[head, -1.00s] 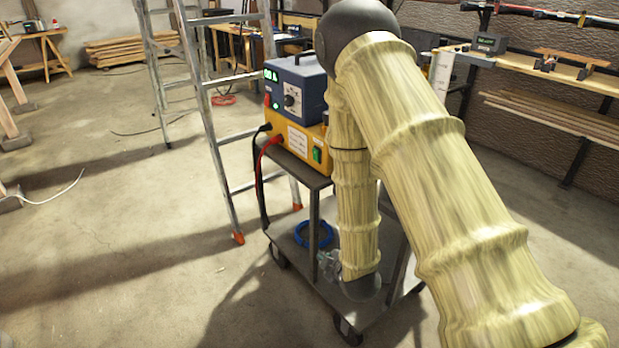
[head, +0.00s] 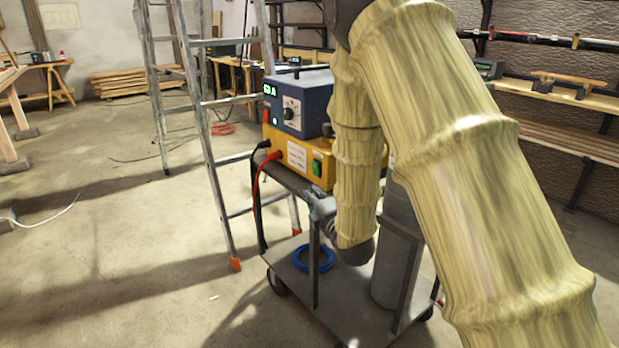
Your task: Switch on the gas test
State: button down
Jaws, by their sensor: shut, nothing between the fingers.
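No label naming a gas test is readable. My gripper (head: 322,210) is shut and empty, in front of the cart near its top shelf's edge, below the green switch. It looks apart from the switch. My arm hides the right part of the box and unit.
The cart (head: 291,181) carries the devices. A black cable (head: 257,185) and a red cable (head: 259,180) hang at its left. A blue coil (head: 313,259) and a grey cylinder (head: 397,260) are on its lower shelf. A ladder (head: 207,150) stands behind left. Floor at left is mostly clear.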

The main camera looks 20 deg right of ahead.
aim_at(316, 169)
jog(key=shift+w+d+r+b, duration=0.2)
jog(key=shift+w+d, duration=0.25)
jog(key=shift+w, duration=1.4)
jog(key=shift+w+d+r+b, duration=0.1)
jog(key=shift+w+d+b, duration=0.3)
jog(key=shift+w, duration=1.5)
jog(key=shift+w+d+r+b, duration=0.15)
jog(key=shift+w+d, duration=0.35)
jog(key=shift+w, duration=1.35)
jog(key=shift+a, duration=0.1)
